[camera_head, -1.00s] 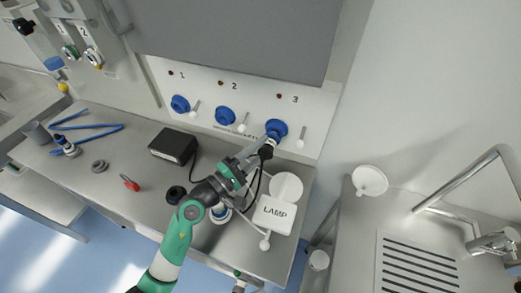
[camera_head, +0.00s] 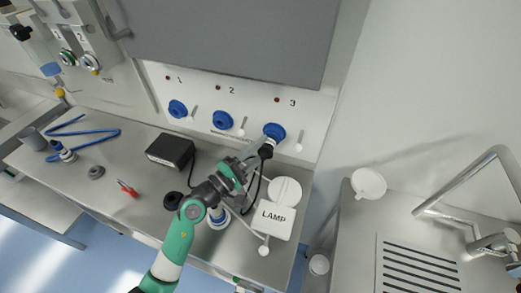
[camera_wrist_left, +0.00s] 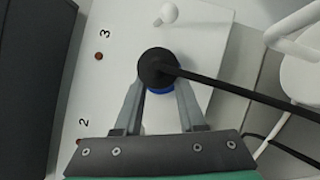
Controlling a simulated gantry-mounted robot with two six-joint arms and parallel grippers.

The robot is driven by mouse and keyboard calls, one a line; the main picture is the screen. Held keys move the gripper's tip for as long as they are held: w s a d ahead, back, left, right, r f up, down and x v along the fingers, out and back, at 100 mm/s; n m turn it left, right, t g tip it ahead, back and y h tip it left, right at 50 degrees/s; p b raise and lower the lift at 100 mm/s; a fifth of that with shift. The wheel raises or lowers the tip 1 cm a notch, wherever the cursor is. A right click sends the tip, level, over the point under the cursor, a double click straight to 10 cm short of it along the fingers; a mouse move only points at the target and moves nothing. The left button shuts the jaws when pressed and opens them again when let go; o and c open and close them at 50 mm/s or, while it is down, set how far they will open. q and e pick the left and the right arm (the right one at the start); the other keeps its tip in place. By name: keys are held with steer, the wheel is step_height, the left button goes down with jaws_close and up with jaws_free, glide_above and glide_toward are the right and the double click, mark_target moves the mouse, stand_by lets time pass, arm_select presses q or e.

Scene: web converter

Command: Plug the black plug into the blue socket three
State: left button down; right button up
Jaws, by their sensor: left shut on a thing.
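The blue socket three (camera_head: 274,131) is on the white wall panel under the number 3. The black plug (camera_head: 266,151) is right in front of it in the head view. My left gripper (camera_head: 262,148) is shut on the plug. In the left wrist view, the round black plug (camera_wrist_left: 158,67) sits between the two grey fingers of my left gripper (camera_wrist_left: 160,90), with its cable running off to the right. A blue rim of socket three (camera_wrist_left: 160,92) shows just behind the plug. Whether the plug is seated in the socket cannot be told. My right gripper is not in view.
Blue sockets one (camera_head: 177,109) and two (camera_head: 222,120) are to the left, with white levers beside the sockets. The white LAMP box (camera_head: 272,218) and black power box (camera_head: 170,151) stand on the steel bench. A sink (camera_head: 430,260) is at right.

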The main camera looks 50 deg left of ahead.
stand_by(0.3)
arm_select(q)
steer(key=shift+c, duration=2.1)
jaws_free()
steer(key=shift+w, duration=0.1)
steer(key=s+f+b, duration=0.1)
steer(key=s+f, duration=0.1)
steer(key=s, duration=0.9)
steer(key=shift+s, duration=0.25)
